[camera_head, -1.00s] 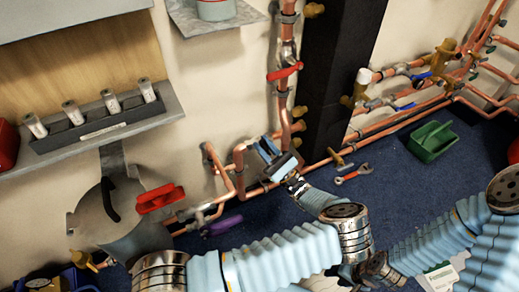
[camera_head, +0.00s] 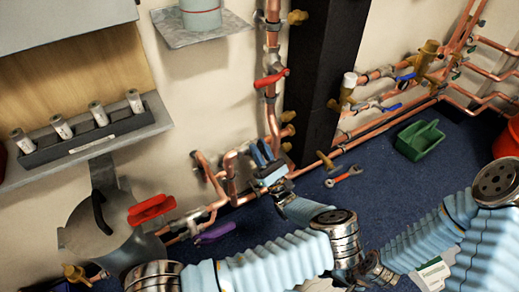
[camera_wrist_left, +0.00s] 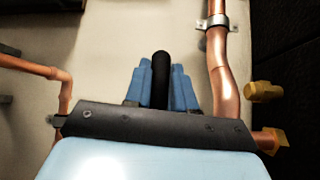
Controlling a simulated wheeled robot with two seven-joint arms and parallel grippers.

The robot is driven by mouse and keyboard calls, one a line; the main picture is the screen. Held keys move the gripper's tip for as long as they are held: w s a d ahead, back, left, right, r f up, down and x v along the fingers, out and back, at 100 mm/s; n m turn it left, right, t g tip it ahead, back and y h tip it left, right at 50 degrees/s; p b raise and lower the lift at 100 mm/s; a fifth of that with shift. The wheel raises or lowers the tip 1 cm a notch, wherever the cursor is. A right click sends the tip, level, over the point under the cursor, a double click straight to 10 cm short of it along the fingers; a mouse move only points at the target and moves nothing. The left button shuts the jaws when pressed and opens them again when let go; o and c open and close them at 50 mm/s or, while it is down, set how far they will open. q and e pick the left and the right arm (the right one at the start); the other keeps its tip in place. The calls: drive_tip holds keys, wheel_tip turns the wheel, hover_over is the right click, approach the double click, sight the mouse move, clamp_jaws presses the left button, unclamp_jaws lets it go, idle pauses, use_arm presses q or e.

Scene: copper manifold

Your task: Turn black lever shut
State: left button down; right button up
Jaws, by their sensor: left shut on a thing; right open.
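The black lever (camera_wrist_left: 161,80) stands upright in the left wrist view, between the two blue fingers of my left gripper (camera_wrist_left: 162,85). The fingers are shut on it and its rounded top sticks out above them. In the head view my left gripper (camera_head: 263,155) is beside the lower end of the vertical copper pipe (camera_head: 270,115), near the wall. There the fingers largely hide the lever, and its valve body cannot be made out. My right arm shows at the lower right, but its gripper is not in view.
A red lever (camera_head: 271,78) is on the pipe above. A black column (camera_head: 325,75) stands just right of it. A red handle (camera_head: 151,209) and a purple lever (camera_head: 217,230) are at the left. A wrench (camera_head: 345,176) and green box (camera_head: 419,141) lie on the blue floor.

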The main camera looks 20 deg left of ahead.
use_arm(q)
drive_tip(key=shift+w+d, duration=0.15)
drive_tip(key=c, duration=1.1)
unclamp_jaws()
drive_tip(key=shift+o, duration=0.2)
drive_tip(key=b+v, duration=0.3)
drive_tip(key=v, duration=1.1)
